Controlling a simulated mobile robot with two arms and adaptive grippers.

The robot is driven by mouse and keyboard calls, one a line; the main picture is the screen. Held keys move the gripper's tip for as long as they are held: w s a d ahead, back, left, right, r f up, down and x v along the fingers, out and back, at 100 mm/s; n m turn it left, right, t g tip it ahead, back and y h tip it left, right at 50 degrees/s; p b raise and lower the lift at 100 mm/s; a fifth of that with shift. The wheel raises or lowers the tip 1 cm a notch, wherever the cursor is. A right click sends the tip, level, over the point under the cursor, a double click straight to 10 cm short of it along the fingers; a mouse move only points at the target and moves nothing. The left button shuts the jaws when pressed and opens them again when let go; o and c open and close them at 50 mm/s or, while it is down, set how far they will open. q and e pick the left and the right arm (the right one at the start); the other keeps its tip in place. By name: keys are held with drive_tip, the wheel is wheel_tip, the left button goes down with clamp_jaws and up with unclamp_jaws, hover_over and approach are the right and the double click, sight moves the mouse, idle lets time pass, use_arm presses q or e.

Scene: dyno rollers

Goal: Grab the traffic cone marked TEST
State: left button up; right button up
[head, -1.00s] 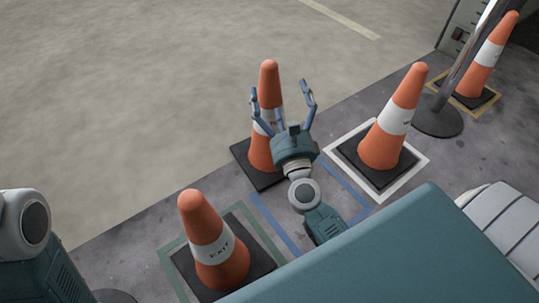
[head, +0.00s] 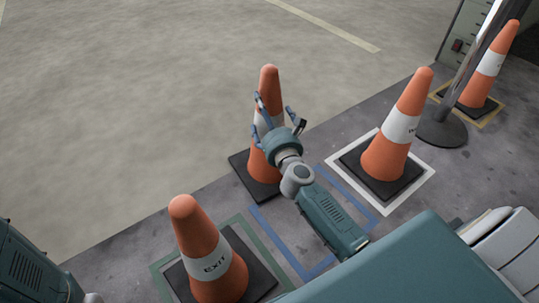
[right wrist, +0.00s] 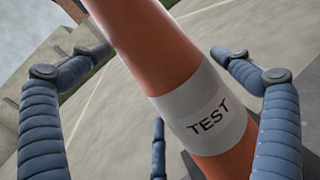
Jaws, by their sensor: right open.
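The orange cone marked TEST (head: 269,82) stands upright on a black base in the middle of the head view, partly hidden by my right gripper. In the right wrist view the cone (right wrist: 145,45) runs tilted across the picture, with TEST readable on its white band. My right gripper (head: 276,106) is open, with its blue fingers around the band's height. In the right wrist view the fingers stand on both sides of the cone with gaps, and a third finger shows below. My left gripper is out of view.
A cone marked EXIT (head: 207,251) stands at the lower left in a green outline. Another cone (head: 396,130) stands right in a white outline, and one (head: 487,70) far right beside a metal post (head: 465,75).

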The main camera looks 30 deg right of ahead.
drive_tip(key=shift+x, duration=1.1)
drive_tip(key=c, duration=1.7)
drive_tip(key=shift+r, duration=0.35)
drive_tip(key=shift+c, duration=0.2)
